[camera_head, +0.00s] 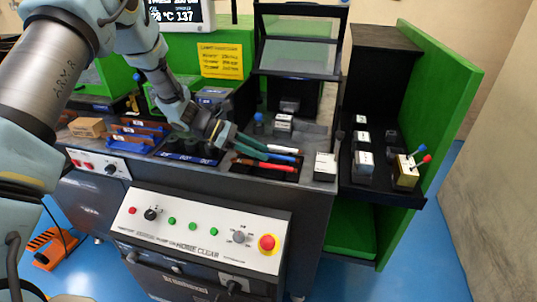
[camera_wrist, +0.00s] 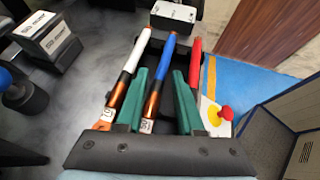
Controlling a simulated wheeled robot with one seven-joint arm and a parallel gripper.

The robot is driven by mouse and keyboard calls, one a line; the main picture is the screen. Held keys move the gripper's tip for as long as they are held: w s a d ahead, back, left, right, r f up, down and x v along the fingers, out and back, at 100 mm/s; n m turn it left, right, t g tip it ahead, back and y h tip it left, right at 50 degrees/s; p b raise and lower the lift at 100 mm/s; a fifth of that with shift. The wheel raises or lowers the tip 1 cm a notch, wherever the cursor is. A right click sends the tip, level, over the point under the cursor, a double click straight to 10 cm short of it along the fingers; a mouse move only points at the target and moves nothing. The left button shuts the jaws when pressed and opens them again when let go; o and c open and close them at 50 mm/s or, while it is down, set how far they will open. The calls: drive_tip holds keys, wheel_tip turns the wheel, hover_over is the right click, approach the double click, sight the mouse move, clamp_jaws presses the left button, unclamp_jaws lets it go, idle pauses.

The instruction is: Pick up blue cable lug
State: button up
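The blue cable lug (camera_wrist: 170,53) lies in the wrist view between a white one (camera_wrist: 135,50) and a red one (camera_wrist: 195,58). Each has a coloured sleeve and a copper-coloured end. My gripper (camera_wrist: 161,75) has two green fingers, one on each side of the blue lug, with gaps visible between them and it. It looks open and holds nothing. In the head view my gripper (camera_head: 267,151) reaches over the dark tray (camera_head: 262,172) on the bench. The blue lug (camera_head: 288,157) is partly hidden there by the fingers; the red lug (camera_head: 265,165) lies in front.
A control panel (camera_head: 200,230) with buttons and a red emergency stop stands in front of the bench. A white-topped block (camera_head: 325,166) sits right of the tray. Dark-bodied blocks (camera_head: 364,160) and red and blue knobbed levers (camera_head: 407,172) stand farther right. A machine with a hinged clear cover (camera_head: 297,55) rises behind.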

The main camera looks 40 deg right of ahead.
clamp_jaws()
idle(1.4)
